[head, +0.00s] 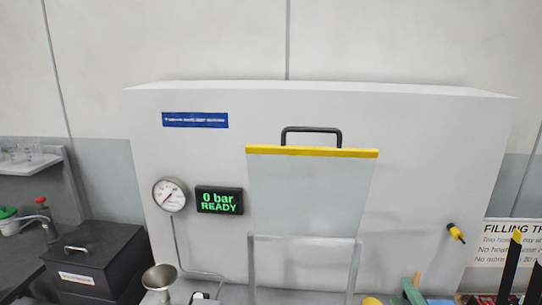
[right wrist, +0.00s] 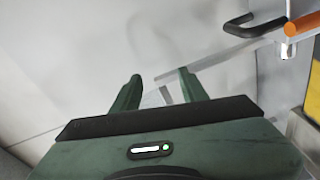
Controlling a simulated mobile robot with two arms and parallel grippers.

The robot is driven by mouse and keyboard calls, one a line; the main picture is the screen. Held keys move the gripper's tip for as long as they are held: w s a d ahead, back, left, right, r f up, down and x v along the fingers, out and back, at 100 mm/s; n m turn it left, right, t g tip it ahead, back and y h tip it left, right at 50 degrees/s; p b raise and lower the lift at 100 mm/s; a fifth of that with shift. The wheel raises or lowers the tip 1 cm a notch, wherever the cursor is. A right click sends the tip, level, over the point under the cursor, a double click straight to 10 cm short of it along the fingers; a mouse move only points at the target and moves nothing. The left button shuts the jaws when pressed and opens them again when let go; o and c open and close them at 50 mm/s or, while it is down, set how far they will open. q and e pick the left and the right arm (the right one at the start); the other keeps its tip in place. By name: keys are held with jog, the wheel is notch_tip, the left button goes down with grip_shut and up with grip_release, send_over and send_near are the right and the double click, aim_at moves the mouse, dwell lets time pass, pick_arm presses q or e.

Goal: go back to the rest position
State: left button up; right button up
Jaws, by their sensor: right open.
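My right gripper (right wrist: 159,76) shows in the right wrist view, with its two dark green fingers apart and nothing between them. Beyond the fingers are a pale wall and a thin grey frame. I cannot clearly pick out the right gripper in the head view. My left gripper is in neither view.
A clear guard (head: 310,195) with a yellow top edge and a black handle (head: 311,131) stands before the white cabinet (head: 430,140). A gauge (head: 170,194) and a display (head: 219,200) reading "0 bar READY" are left of it. A black box (head: 95,262) and a metal funnel (head: 159,278) are lower left.

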jog(key=s+a+f+m+g+h, duration=0.2)
jog(key=s+f+m+g, duration=0.7)
jog(key=s+f, duration=0.4)
jog(key=s+a+f+m+g+y, duration=0.15)
jog(key=s+a, duration=0.25)
jog(key=s, duration=0.4)
jog(key=s+a+f+m+g+y, duration=0.1)
jog(key=s+a+f+m+g, duration=0.2)
jog(key=s, duration=0.4)
notch_tip(320, 180, down, 32)
jog(key=s+g+b, duration=0.2)
jog(key=b, duration=0.4)
jog(key=s+d+f+b, duration=0.1)
jog(key=s+f+b, duration=0.1)
jog(key=s+f, duration=0.6)
jog(key=s+d+f+g+b, duration=0.1)
jog(key=s+f+b, duration=0.1)
jog(key=s+f, duration=0.7)
notch_tip(320, 180, down, 4)
jog(key=shift+d+r+n, duration=0.2)
jog(key=shift+d+n, duration=0.15)
